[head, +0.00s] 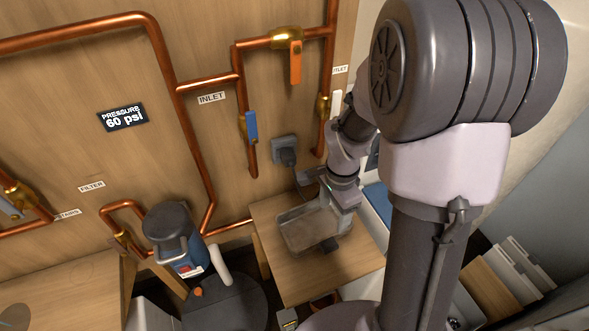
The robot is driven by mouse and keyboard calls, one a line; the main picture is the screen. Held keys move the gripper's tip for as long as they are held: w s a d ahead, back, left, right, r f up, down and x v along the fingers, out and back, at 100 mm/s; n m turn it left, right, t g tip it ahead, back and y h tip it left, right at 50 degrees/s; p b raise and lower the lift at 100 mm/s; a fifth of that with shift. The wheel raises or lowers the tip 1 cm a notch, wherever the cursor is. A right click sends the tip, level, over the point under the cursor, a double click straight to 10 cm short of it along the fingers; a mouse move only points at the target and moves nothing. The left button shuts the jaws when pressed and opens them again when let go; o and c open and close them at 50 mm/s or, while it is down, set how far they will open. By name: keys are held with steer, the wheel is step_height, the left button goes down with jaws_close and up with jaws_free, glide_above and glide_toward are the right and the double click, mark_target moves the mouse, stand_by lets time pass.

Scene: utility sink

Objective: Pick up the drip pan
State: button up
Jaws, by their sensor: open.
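The drip pan looks to be the shallow grey, see-through tray (298,232) on the small wooden table (276,281). My gripper (322,212) is at the tray's right side, with its jaws open. One dark finger shows above the tray's far side, and another dark part shows near its lower right corner. My wrist hides part of the tray's right edge. I cannot tell whether the fingers touch the tray.
Copper pipes with an orange-handled valve (295,62) and a blue-handled valve (251,126) run along the wooden wall behind. A grey-and-blue canister-like device (172,236) stands left of the table. The table's front is clear.

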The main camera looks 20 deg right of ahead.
mark_target(329, 244)
steer(key=f+b, duration=0.1)
steer(key=f, duration=0.2)
steer(key=f+b, duration=0.1)
steer(key=f, duration=0.3)
steer(key=s+f+b, duration=0.1)
steer(key=f+b, duration=0.1)
steer(key=f, duration=0.2)
steer(key=shift+a+f, duration=0.15)
steer(key=shift+f, duration=0.05)
step_height(329, 244, down, 6)
steer(key=b, duration=0.2)
steer(key=shift+w+r+b, duration=0.1)
steer(key=shift+b, duration=0.25)
steer(key=shift+r, duration=0.1)
jaws_close()
